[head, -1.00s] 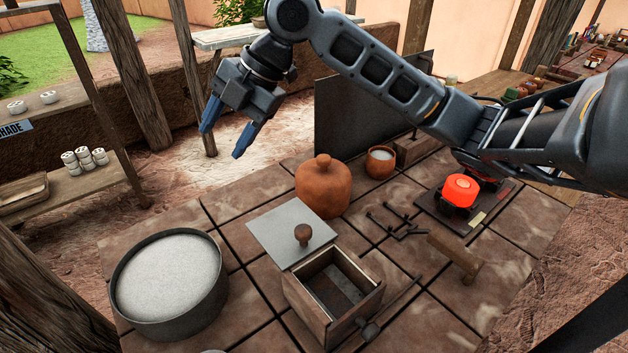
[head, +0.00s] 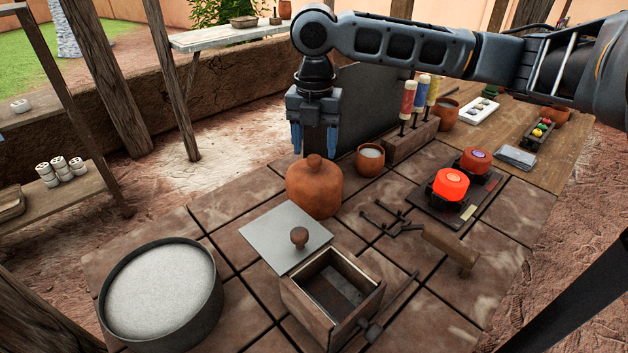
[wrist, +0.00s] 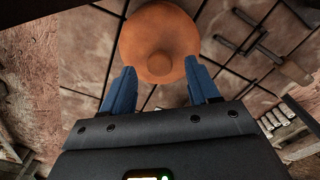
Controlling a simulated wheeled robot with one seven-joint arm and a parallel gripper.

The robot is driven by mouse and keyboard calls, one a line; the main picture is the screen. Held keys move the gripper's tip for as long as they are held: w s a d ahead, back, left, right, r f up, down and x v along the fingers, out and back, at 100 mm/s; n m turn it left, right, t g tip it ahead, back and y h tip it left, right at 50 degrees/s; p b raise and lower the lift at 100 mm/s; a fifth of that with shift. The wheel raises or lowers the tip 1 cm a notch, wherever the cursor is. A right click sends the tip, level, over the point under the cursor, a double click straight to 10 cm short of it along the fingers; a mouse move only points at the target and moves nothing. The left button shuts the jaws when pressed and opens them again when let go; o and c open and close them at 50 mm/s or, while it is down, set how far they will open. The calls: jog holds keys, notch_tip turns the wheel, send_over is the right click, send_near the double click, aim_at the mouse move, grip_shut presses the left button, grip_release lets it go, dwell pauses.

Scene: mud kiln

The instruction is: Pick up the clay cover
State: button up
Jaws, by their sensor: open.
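The clay cover (head: 315,188) is a rounded orange-brown dome with a small knob on top. It stands upright on the tiled table, behind the grey lid plate. In the wrist view the clay cover (wrist: 160,43) shows from above, just beyond my fingertips, with its knob in line with the gap between them. My gripper also shows in the wrist view (wrist: 162,75). What is under the cover is hidden.
A small clay cup (head: 371,160) stands close right of the cover. A grey plate with a wooden knob (head: 285,237) and an open wooden box (head: 333,297) are in front. A round tub (head: 162,292) is at left. Glowing red pieces (head: 451,184) sit at right. A dark upright panel (head: 362,105) stands behind.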

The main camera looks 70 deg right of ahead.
jog(key=shift+f, duration=1.05)
grip_shut()
